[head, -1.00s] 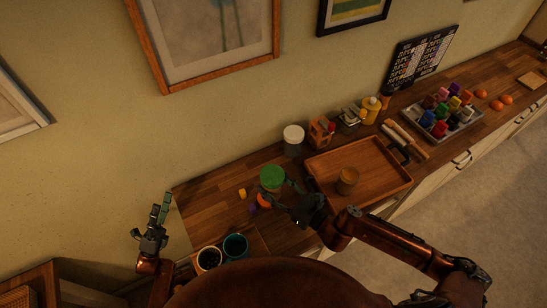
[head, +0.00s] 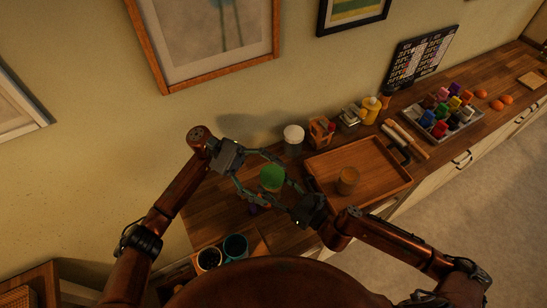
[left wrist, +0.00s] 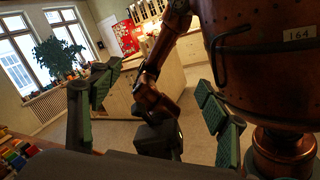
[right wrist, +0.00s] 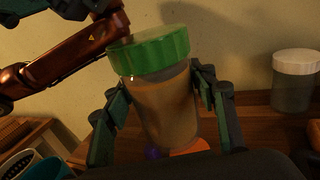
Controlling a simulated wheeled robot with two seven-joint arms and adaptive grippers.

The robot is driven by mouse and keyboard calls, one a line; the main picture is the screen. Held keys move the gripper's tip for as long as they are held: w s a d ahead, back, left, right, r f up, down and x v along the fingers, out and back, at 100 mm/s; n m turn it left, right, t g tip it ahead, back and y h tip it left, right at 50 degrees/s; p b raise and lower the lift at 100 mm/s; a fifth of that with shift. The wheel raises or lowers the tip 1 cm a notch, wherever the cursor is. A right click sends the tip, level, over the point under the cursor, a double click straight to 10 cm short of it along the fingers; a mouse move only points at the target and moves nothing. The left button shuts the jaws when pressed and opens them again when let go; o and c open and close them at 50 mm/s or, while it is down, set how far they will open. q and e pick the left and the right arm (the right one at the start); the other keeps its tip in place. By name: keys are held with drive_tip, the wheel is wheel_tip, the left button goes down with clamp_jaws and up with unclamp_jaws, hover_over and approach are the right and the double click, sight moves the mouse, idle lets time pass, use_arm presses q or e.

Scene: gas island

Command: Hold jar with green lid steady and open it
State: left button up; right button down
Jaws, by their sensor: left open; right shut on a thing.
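The jar with the green lid (head: 271,178) stands near the counter's left part. In the right wrist view, its lid (right wrist: 150,52) is on and its cloudy body (right wrist: 163,105) leans slightly. My right gripper (head: 280,190) is shut on the jar body, one finger on each side, below the lid. My left gripper (head: 268,172) is open, its spread fingers reaching in from the left around the lid's level. Whether they touch the lid cannot be told. The left wrist view shows its open fingers (left wrist: 150,115) but not the jar.
A wooden tray (head: 397,193) with a small brown jar (head: 348,181) lies right of the jar. A white-lidded jar (head: 293,138) stands behind. Orange (right wrist: 190,147) and purple items lie near the jar's base.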

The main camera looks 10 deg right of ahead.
use_arm(q)
drive_tip(key=s+d+m+t+y, duration=0.2)
drive_tip(key=d+m+y, duration=0.2)
drive_tip(key=d+y, duration=0.1)
drive_tip(key=m+t+y, duration=0.7)
drive_tip(key=t+y, duration=0.2)
drive_tip(key=t, duration=0.2)
hover_over(273, 174)
drive_tip(key=shift+s+d+f, duration=0.15)
drive_tip(key=shift+s+f, duration=0.1)
drive_tip(key=shift+f, duration=0.55)
drive_tip(key=shift+w+f, duration=0.15)
drive_tip(key=shift+f, duration=3.75)
drive_tip(key=shift+c, duration=0.2)
